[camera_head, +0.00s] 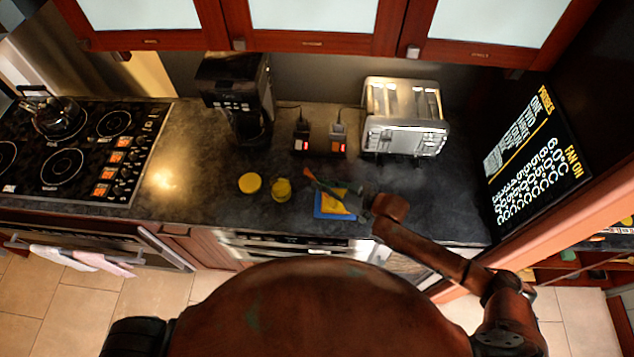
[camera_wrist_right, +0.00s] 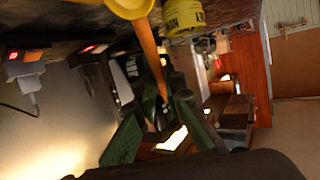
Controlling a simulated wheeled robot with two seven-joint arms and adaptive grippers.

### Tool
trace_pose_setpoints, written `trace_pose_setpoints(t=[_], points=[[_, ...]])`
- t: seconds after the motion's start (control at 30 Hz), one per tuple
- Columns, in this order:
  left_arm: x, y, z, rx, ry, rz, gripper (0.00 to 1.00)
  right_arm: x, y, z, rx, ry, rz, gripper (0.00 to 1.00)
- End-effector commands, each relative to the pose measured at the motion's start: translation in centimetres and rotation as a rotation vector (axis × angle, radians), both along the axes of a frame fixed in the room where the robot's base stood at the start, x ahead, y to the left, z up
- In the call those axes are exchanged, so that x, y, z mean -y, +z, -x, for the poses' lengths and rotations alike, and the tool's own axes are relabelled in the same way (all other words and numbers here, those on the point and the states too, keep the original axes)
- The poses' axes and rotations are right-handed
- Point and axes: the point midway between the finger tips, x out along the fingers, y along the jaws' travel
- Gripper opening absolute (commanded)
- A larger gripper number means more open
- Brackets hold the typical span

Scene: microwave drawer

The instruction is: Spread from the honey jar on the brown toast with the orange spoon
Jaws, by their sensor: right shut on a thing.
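The honey jar (camera_head: 281,190) is small and yellow and stands on the dark counter. It also shows in the right wrist view (camera_wrist_right: 183,22) with black lettering. My right gripper (camera_head: 318,181) is shut on the orange spoon (camera_wrist_right: 150,48), whose orange handle runs between the green fingers. The spoon points towards the jar's side, but contact cannot be told. A blue board (camera_head: 321,213) lies under the gripper. A yellow-orange slice, seemingly the toast (camera_head: 332,206), lies on it, partly hidden by the gripper. My left gripper is not in view.
A round yellow thing (camera_head: 250,183) lies left of the jar. A toaster (camera_head: 405,118), a coffee maker (camera_head: 236,90) and plugged sockets (camera_head: 320,138) stand at the back. A hob (camera_head: 80,145) is on the left.

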Motion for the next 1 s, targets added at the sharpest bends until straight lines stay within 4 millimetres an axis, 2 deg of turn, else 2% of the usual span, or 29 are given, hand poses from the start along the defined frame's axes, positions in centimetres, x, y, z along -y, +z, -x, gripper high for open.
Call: trace_pose_setpoints(t=[0.2,0.67,1.0], points=[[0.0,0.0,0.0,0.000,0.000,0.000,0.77,1.0,0.0,0.0,-0.001,-0.001,0.002,0.00],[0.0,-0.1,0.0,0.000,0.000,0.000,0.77,1.3,0.1,0.0,0.000,0.000,0.000,0.00],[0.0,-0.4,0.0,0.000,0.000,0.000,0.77,2.9,-0.1,-0.1,0.001,0.000,0.000,0.00]])
